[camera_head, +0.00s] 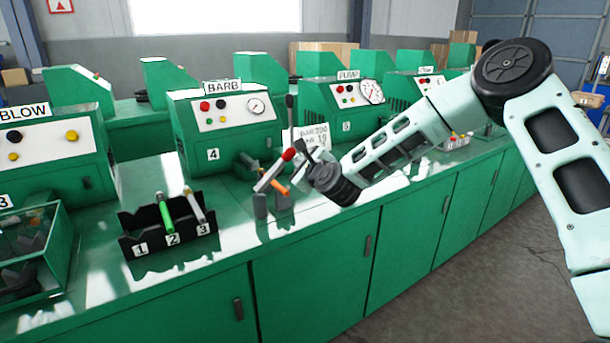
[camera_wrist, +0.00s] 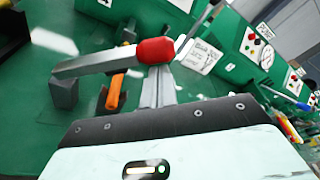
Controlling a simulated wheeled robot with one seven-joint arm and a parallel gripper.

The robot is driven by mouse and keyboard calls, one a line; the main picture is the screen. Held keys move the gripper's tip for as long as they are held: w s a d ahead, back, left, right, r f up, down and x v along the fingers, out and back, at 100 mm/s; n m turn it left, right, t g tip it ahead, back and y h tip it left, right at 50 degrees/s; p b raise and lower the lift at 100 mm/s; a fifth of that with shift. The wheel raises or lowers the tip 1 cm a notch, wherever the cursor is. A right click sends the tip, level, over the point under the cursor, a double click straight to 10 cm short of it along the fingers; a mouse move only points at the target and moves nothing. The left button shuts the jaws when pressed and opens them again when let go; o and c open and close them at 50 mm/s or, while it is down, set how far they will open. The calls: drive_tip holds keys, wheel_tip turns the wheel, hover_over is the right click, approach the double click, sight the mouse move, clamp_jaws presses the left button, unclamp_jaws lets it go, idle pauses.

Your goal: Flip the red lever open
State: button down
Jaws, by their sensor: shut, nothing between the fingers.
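The red lever is a grey bar with a red knob (camera_head: 288,154), tilted up to the right from a small grey post (camera_head: 260,206) on the green bench. In the wrist view the red knob (camera_wrist: 157,50) is at centre and the grey bar (camera_wrist: 95,62) runs left to the post (camera_wrist: 63,93). My gripper (camera_head: 301,149) is shut and empty, close beside the knob on its right. In the wrist view the fingers (camera_wrist: 158,80) show just below the knob; I cannot tell whether they touch it. An orange handle (camera_head: 278,186) sits under the lever.
The BARB machine (camera_head: 221,135) stands behind, with a tall black-knobbed stick (camera_head: 290,115) beside it. A black rack (camera_head: 140,217) numbered 1 to 3 holds a green-handled tool (camera_head: 164,214) to the left. A white sign (camera_head: 314,135) is behind my gripper. Bare bench lies between rack and lever.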

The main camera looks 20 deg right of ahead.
drive_tip(key=s+a+r+n+t+b, duration=0.1)
drive_tip(key=s+a+r+n+b, duration=0.1)
drive_tip(key=a+n, duration=0.3)
drive_tip(key=s+a+r+n+t+h+b, duration=0.1)
drive_tip(key=a+r+n+b, duration=0.3)
drive_tip(key=a+n, duration=0.1)
drive_tip(key=shift+s+a+t+b, duration=0.3)
drive_tip(key=shift+s+a+b, duration=0.1)
drive_tip(key=shift+a, duration=0.4)
